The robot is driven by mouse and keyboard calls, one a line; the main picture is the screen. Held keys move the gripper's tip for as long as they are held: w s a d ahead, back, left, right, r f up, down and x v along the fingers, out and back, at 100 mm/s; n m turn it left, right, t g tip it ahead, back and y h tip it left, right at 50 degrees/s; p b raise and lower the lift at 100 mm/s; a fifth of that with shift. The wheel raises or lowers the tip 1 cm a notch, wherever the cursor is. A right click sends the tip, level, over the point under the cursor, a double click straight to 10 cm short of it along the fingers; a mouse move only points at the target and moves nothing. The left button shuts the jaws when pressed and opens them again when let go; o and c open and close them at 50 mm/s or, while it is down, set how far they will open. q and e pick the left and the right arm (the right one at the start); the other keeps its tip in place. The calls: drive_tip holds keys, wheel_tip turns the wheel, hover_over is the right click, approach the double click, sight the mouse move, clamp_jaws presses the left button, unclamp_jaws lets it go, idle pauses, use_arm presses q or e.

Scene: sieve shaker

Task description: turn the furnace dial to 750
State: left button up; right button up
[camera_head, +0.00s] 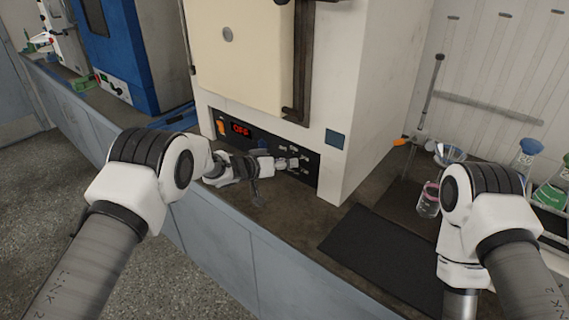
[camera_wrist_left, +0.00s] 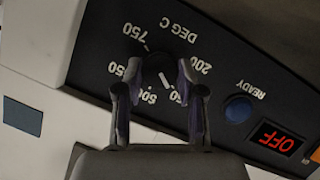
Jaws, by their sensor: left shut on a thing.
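The furnace (camera_head: 370,70) is a large cream box with a black control panel (camera_head: 224,119) along its lower front. The dial (camera_wrist_left: 160,68) is on this panel, seen upside down in the left wrist view. Its scale reads DEG C, with 200, 500 and 750 legible and other numbers partly hidden by fingers. A white pointer mark on the dial points between 500 and the partly covered number on the 200 side. My left gripper (camera_head: 291,162) is at the panel. Its fingers (camera_wrist_left: 158,80) are shut on the dial from both sides.
The red display (camera_head: 241,130) reads OFF, and a blue READY lamp (camera_wrist_left: 238,109) sits near it. A dark mat (camera_head: 385,255) lies right of the furnace. A beaker (camera_head: 428,200) and flasks (camera_head: 522,160) stand further right. A blue machine (camera_head: 120,50) stands left.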

use_arm(q)
drive_tip(key=shift+m, duration=0.3)
drive_tip(key=shift+y, duration=0.3)
drive_tip(key=o, duration=1.1)
drive_tip(key=shift+d+f, duration=0.1)
drive_tip(key=shift+o, duration=0.2)
drive_tip(key=v, duration=1.2)
